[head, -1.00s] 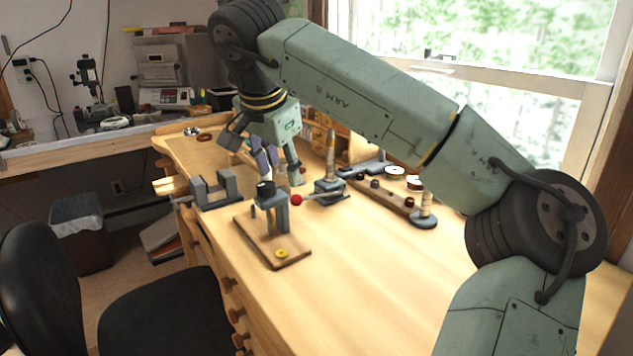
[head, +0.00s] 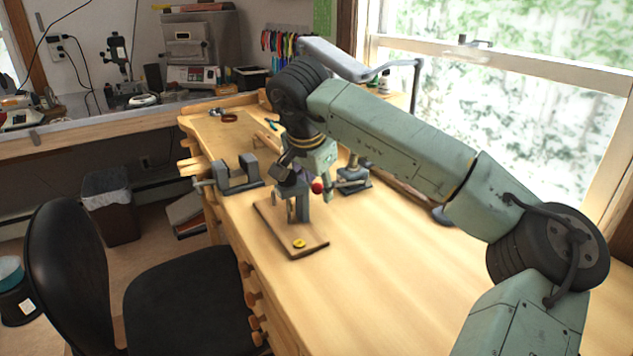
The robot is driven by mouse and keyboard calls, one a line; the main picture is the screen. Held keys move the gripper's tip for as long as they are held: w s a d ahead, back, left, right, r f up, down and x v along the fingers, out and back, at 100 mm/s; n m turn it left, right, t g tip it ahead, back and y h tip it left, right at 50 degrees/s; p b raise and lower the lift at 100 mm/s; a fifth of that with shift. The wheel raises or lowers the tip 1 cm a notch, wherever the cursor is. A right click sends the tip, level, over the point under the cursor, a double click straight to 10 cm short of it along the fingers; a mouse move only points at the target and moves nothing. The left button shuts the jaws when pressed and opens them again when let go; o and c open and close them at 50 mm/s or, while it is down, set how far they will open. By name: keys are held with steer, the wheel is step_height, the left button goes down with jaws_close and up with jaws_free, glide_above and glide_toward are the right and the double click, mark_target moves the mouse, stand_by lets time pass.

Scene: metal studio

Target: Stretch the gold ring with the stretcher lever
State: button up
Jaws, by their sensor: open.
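The stretcher (head: 354,178) stands on the bench behind and right of a wooden board. Its lever points left and ends in a red ball (head: 317,187). A small yellow-gold ring (head: 299,244) lies flat near the front corner of the board. My gripper (head: 307,178) is open, pointing down beside the red ball. It overlaps the post on the board in the picture, and I cannot tell whether it touches the ball or the post. My gripper and wrist hide much of the post's top and part of the stretcher's upper end.
The wooden board (head: 275,232) carries a grey post (head: 303,205). A grey vise-like block (head: 237,175) stands to its left at the bench edge. A black chair (head: 180,290) is in front. The bench top (head: 400,275) is clear at right.

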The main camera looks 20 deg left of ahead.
steer(key=shift+w+f, duration=0.1)
steer(key=shift+f, duration=0.1)
jaws_close()
stand_by(0.5)
stand_by(0.3)
